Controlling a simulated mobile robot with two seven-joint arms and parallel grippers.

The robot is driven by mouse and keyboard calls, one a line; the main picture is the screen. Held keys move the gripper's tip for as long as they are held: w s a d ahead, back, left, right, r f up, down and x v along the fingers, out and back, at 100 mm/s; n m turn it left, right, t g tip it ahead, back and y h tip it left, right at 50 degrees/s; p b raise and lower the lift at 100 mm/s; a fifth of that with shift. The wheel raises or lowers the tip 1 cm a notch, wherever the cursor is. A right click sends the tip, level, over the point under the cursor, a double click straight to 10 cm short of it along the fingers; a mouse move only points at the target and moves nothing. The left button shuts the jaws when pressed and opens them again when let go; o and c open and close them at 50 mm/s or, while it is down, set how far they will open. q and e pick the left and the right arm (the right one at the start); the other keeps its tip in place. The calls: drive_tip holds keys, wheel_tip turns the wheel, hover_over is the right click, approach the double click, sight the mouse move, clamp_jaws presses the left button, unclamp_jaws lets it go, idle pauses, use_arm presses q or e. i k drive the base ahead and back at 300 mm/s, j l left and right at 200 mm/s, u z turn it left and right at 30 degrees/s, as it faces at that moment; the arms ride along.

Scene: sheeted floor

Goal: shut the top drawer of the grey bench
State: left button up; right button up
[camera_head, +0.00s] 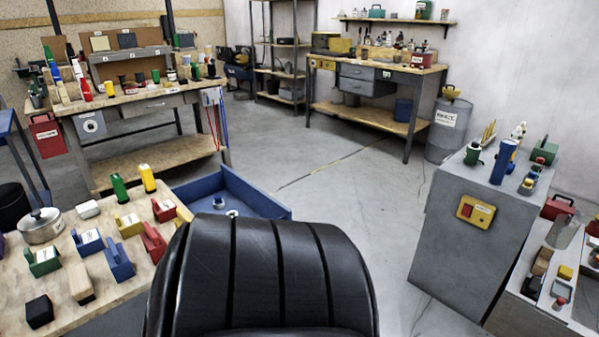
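Neither of my grippers is in view. A blue open-topped drawer (262,193) sticks out beside the wooden-topped table at the front left, with a small white round thing (232,212) inside it. Its front part is hidden behind a large black ribbed shape, and I cannot tell which bench it belongs to. A grey-framed bench (408,78) at the back right has two stacked grey drawers (366,79) that look closed. Another grey-framed bench (140,98) at the back left has a shallow drawer under its top.
The black ribbed shape (265,275) fills the front centre. The wooden-topped table (115,285) at left holds a pot (42,226) and several coloured blocks. A grey cabinet (455,240) with tools on top stands at right. Grey floor (345,185) is clear in the middle.

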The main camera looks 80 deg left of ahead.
sight(241, 197)
drive_tip(key=i+j+u, duration=0.1)
drive_tip(key=u, duration=1.65)
drive_tip(key=i+u, duration=0.15)
drive_tip(key=u, duration=0.3)
drive_tip(key=i+l+u, duration=0.15)
drive_tip(key=u, duration=0.25)
drive_tip(key=i+l+u, duration=0.1)
drive_tip(key=u, duration=0.35)
drive_tip(key=i+l+u, duration=0.1)
drive_tip(key=u, duration=0.35)
drive_tip(key=i+l+u, duration=0.15)
drive_tip(key=l+u, duration=0.2)
drive_tip(key=l, duration=0.3)
drive_tip(key=l+u, duration=0.4)
drive_tip(key=l, duration=0.3)
drive_tip(key=l+u, duration=0.35)
drive_tip(key=l, duration=0.35)
